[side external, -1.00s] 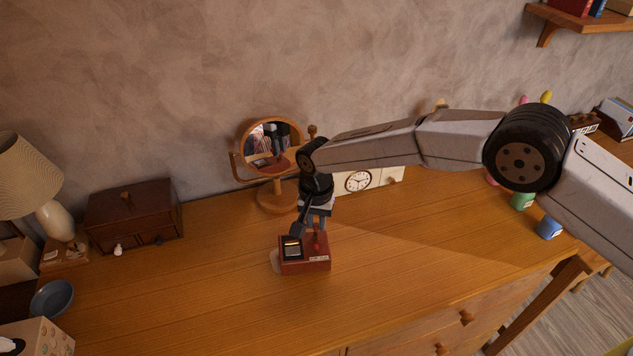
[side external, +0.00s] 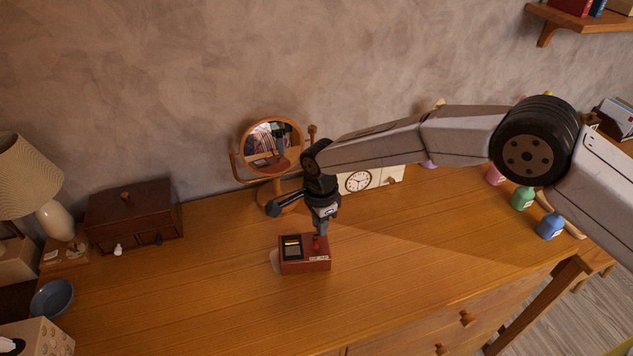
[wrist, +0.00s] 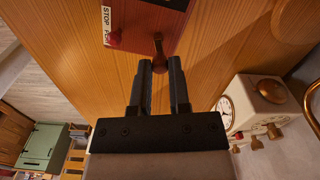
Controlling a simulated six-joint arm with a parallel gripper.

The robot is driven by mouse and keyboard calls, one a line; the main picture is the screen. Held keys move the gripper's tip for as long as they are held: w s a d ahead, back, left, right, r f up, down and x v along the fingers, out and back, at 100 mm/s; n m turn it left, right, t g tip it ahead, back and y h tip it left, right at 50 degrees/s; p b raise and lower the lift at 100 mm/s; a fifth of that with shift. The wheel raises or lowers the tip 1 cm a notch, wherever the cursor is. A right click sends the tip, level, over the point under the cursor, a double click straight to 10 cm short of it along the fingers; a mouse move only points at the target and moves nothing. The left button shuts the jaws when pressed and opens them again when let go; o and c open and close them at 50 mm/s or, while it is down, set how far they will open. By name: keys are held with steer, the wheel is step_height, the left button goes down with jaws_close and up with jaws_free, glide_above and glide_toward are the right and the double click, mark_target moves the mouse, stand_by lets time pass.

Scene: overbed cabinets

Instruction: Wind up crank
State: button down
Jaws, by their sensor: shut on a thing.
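A small red box (side external: 304,262) with a dark window on top stands on the wooden desk. In the wrist view the red box (wrist: 140,22) shows at the top, with a red knob (wrist: 114,38) beside a white label reading "STOP". A brown crank (wrist: 158,46) sticks out from the box's edge toward my fingers. My gripper (wrist: 165,68) is shut on the crank's end, which lies between the two dark fingertips. In the side view my gripper (side external: 321,232) is at the back right of the box; the crank is hard to make out there.
A round mirror (side external: 272,146) on a wooden stand and a cream clock (side external: 360,181) stand behind the box. A dark wooden chest (side external: 133,218) and a lamp (side external: 30,185) are at left. Several coloured bottles, one blue (side external: 549,227), stand at right. The desk front is clear.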

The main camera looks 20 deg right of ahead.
steer(key=shift+m, duration=0.5)
steer(key=c, duration=0.6)
jaws_free()
steer(key=shift+r, duration=0.15)
steer(key=shift+r, duration=3.8)
